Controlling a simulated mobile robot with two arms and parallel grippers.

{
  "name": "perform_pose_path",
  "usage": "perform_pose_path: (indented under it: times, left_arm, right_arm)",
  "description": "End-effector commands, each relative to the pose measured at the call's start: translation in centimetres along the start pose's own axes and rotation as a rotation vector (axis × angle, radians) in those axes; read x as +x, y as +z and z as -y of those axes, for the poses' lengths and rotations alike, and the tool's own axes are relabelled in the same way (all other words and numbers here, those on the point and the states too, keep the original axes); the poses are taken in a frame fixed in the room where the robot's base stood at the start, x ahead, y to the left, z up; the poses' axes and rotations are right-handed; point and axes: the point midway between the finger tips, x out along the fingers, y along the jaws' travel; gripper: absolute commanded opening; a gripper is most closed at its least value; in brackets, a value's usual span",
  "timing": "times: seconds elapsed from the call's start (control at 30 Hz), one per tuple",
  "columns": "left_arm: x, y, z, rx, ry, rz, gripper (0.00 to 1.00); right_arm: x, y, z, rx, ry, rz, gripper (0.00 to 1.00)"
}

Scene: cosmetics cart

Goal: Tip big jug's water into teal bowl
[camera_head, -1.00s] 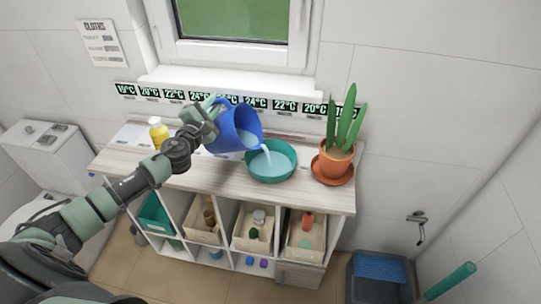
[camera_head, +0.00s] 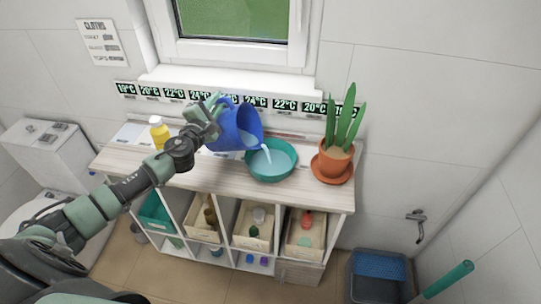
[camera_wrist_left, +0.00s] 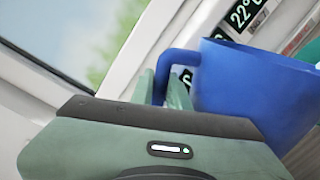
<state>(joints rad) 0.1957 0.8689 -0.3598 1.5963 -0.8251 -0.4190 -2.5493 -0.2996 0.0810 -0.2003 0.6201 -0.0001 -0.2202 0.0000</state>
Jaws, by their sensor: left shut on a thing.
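The big blue jug (camera_head: 232,131) is held tilted to the right above the cart top, its mouth toward the teal bowl (camera_head: 268,177). A pale stream of water (camera_head: 265,153) runs from its lip into the bowl, which holds light blue water. My left gripper (camera_head: 213,110) is shut on the jug's handle from the left. In the left wrist view, the blue jug (camera_wrist_left: 250,90) fills the right side and its handle (camera_wrist_left: 172,70) sits between the gripper fingers (camera_wrist_left: 165,90). My right gripper is not in view.
A potted plant (camera_head: 333,160) on an orange saucer stands right of the bowl. A yellow bottle (camera_head: 159,133) stands at the left of the cart top (camera_head: 200,176). The wall and window sill are close behind. Bins fill the shelves below.

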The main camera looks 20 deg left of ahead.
Motion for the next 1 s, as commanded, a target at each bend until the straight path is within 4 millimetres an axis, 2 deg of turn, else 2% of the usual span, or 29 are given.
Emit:
perform_pose_path:
  times: [1.0]
  left_arm:
    - [0.0, 1.1, 0.1, 0.067, 0.004, 0.0, 0.0]
  right_arm:
    - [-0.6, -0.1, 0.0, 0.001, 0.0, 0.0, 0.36]
